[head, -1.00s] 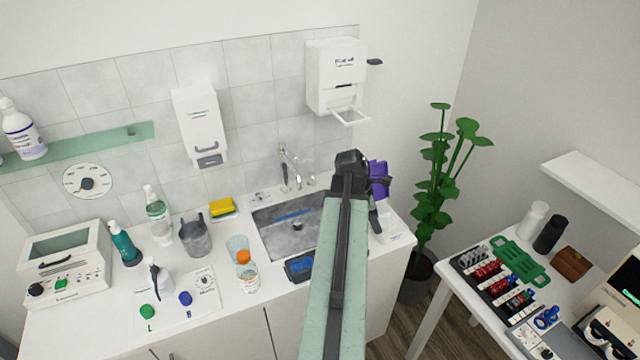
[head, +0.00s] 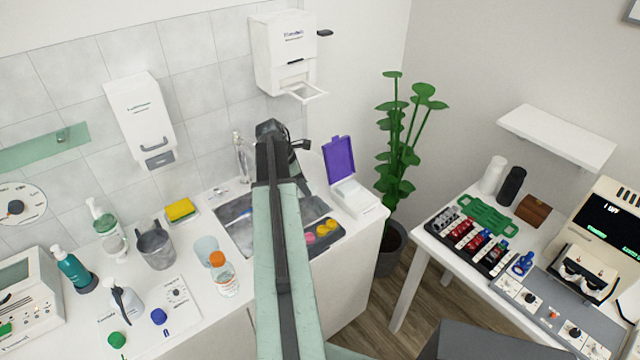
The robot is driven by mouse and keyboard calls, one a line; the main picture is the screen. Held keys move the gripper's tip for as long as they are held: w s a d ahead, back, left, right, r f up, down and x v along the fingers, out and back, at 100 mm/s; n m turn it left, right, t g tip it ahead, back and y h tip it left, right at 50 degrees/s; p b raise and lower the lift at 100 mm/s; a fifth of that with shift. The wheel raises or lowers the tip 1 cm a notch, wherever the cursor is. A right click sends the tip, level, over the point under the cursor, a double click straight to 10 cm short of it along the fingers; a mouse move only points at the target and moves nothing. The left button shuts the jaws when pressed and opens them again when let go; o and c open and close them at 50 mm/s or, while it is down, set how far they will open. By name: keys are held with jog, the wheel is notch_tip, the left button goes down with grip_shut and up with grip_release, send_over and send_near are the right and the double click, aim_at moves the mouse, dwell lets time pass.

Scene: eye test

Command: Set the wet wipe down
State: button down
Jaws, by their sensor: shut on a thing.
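My gripper (head: 272,132) is at the far end of my arm, over the back of the sink, seen from behind. Its fingertips are hidden by my own arm and wrist. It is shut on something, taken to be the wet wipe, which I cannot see. A white wipe box (head: 354,197) with its purple lid (head: 340,160) standing open is on the counter to the right, apart from the gripper.
My arm covers part of the sink (head: 236,222). A dark tray (head: 335,238) with pink and yellow pieces is at the sink's front right. An orange-capped bottle (head: 224,278), a clear cup (head: 206,250) and a grey jug (head: 155,246) stand left. A dispenser (head: 285,60) hangs above.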

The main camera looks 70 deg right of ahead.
jog(key=shift+w+d+f, duration=0.3)
jog(key=shift+w+d, duration=0.05)
jog(key=shift+w, duration=0.05)
jog(key=shift+s+d+r, duration=0.1)
jog(key=shift+d, duration=0.15)
jog(key=b, duration=0.1)
send_over(322, 175)
jog(key=w+a, duration=0.1)
jog(key=shift+w+a+f, duration=0.15)
jog(key=shift+f, duration=0.5)
jog(key=f+b, duration=0.4)
jog(key=shift+d, duration=0.35)
jog(key=c, duration=0.8)
grip_release()
jog(key=shift+c, duration=0.2)
jog(key=shift+r, duration=0.15)
